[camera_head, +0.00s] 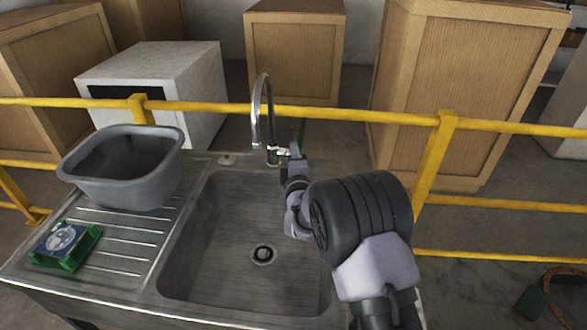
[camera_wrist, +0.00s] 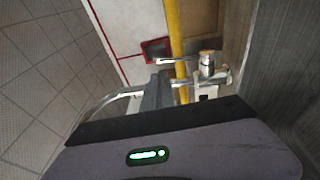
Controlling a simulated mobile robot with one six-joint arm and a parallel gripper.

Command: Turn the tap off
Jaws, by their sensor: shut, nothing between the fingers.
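The chrome tap (camera_head: 262,112) stands at the back edge of the steel sink, with its curved spout arching over the basin. Its base and lever are small and partly crowded by my gripper in the head view. In the wrist view the tap body (camera_wrist: 207,66) is right of centre, with a thin lever pointing left and the spout running off to the lower left. My gripper (camera_head: 296,150) is shut and empty, just right of the tap base. In the wrist view its fingers (camera_wrist: 158,88) reach close to the lever; I cannot tell whether they touch. No running water can be made out.
The sink basin (camera_head: 222,240) is empty. A grey tub (camera_head: 125,185) and a green-framed item (camera_head: 65,245) sit on the drainer at left. A yellow railing (camera_head: 350,115) runs behind the sink, with wooden crates (camera_head: 295,50) beyond it.

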